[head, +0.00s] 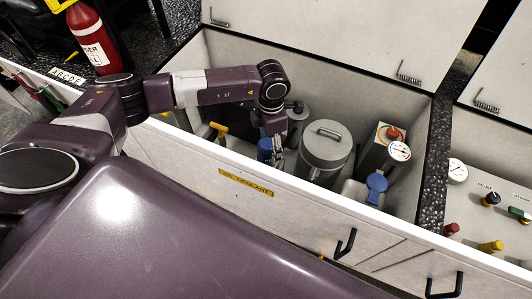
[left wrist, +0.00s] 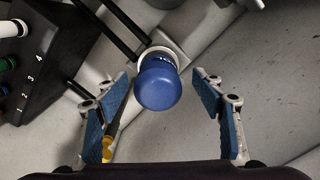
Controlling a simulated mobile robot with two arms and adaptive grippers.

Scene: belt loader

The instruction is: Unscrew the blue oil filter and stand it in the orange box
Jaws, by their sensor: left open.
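The blue oil filter (left wrist: 158,84) is a rounded blue cap on a pale round fitting, in the middle of the left wrist view. My left gripper (left wrist: 160,92) is open, with one blue-padded finger on each side of the filter and a visible gap to both. In the head view my left gripper (head: 276,140) points down into the compartment beside the filter and partly hides that area. The orange box is not in view. My right gripper is not in view.
A large grey canister (head: 326,150) stands just right of my gripper. Further right are a gauge (head: 400,152), a red knob (head: 393,134) and a blue cap (head: 376,183). A yellow-handled part (head: 218,129) is left. The compartment's front wall (head: 200,155) lies below my arm.

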